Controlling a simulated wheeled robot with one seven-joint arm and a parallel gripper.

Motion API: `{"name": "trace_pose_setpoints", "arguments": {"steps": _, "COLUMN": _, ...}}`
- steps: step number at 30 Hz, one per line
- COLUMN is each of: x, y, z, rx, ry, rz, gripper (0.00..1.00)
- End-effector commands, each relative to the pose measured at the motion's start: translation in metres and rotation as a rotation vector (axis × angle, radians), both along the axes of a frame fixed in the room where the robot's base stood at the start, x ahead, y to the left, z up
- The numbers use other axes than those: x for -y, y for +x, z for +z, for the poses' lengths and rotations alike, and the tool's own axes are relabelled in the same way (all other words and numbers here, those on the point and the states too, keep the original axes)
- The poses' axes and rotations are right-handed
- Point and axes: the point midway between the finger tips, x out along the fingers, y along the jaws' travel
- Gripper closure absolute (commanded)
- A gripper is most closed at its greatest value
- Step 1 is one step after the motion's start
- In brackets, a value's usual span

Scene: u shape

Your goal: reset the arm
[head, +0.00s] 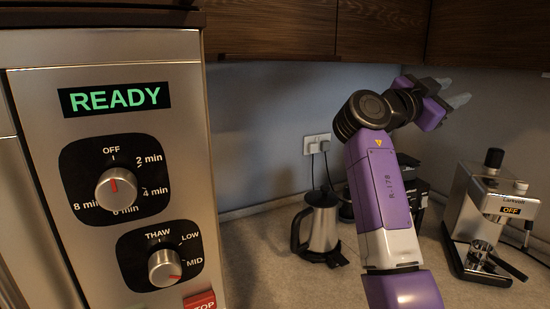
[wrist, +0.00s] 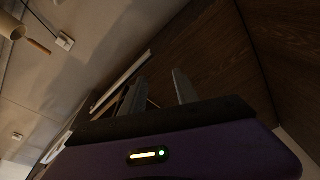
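My purple arm rises in the middle of the head view, and its gripper (head: 452,92) is at upper right, just below the wooden cupboards. Its two grey fingers point right and stand apart with a gap between them. In the wrist view the gripper fingers (wrist: 158,95) also stand apart, and I see nothing between them. The gripper is in the air and touches nothing that I can see.
A microwave (head: 140,225) with a READY display stands close at left. Wooden cupboards (head: 380,28) hang above. A steel kettle (head: 320,222) stands behind my arm, and a coffee machine (head: 490,205) stands at right.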

Motion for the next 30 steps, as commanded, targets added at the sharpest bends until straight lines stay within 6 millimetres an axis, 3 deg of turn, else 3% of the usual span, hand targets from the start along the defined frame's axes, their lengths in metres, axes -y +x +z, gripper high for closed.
{"name": "trace_pose_setpoints", "arguments": {"steps": 1, "x": -0.006, "y": 0.011, "z": -0.029, "rx": -0.067, "ry": -0.033, "rz": 0.066, "gripper": 0.64}}
{"name": "trace_pose_setpoints", "arguments": {"steps": 6, "x": -0.036, "y": 0.035, "z": -0.109, "rx": -0.241, "ry": -0.158, "rz": 0.286, "gripper": 0.64}}
{"name": "trace_pose_setpoints", "arguments": {"steps": 10, "x": -0.061, "y": 0.035, "z": -0.168, "rx": -0.333, "ry": -0.252, "rz": 0.432, "gripper": 0.64}}
{"name": "trace_pose_setpoints", "arguments": {"steps": 14, "x": -0.086, "y": 0.021, "z": -0.223, "rx": -0.394, "ry": -0.338, "rz": 0.562, "gripper": 0.64}}
{"name": "trace_pose_setpoints", "arguments": {"steps": 21, "x": -0.126, "y": -0.034, "z": -0.309, "rx": -0.448, "ry": -0.472, "rz": 0.757, "gripper": 0.64}}
{"name": "trace_pose_setpoints", "arguments": {"steps": 30, "x": -0.161, "y": -0.137, "z": -0.381, "rx": -0.444, "ry": -0.577, "rz": 0.925, "gripper": 0.64}}
